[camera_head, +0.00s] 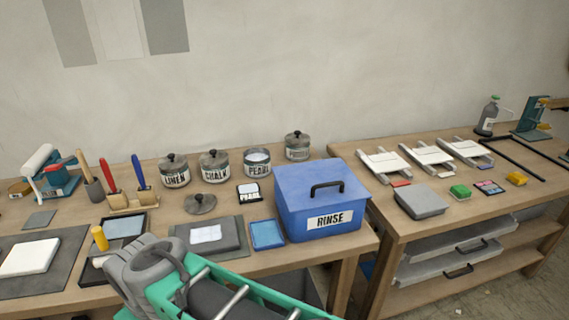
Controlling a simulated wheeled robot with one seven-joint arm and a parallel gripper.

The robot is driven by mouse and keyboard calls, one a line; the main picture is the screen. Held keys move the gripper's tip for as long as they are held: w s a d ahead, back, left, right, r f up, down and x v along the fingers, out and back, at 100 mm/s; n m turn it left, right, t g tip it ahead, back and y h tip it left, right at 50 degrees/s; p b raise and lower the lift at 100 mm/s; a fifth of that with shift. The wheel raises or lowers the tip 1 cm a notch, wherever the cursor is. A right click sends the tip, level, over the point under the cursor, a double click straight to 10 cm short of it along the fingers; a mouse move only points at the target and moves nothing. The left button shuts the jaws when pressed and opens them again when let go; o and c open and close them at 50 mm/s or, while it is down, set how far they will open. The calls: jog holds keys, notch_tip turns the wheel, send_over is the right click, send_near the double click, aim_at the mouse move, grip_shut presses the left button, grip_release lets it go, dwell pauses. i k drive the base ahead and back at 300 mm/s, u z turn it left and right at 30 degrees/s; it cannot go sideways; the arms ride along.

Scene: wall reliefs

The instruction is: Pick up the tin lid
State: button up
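A loose grey tin lid (200,204) with a round knob lies on the left workbench, in front of the tins and apart from them. The PEARL tin (257,163) stands open with pale contents showing. The LINEN tin (174,171), the CHALK tin (214,167) and another tin (297,146) behind the blue box have knobbed lids on. My grey and green arm crosses the bottom of the view, below the loose lid and apart from it. I cannot make out my gripper's fingers.
A blue RINSE box (320,202) with a black handle stands right of the lid. A dark board (232,244) and a small PEARL card (248,193) are near the lid. A wooden holder (128,200) with brushes is to its left. A second bench (430,215) stands right.

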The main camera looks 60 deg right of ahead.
aim_at(200, 203)
jog(key=z, duration=2.8)
jog(key=k, duration=0.9)
jog(key=u, duration=1)
jog(key=i, duration=1)
jog(key=u, duration=0.05)
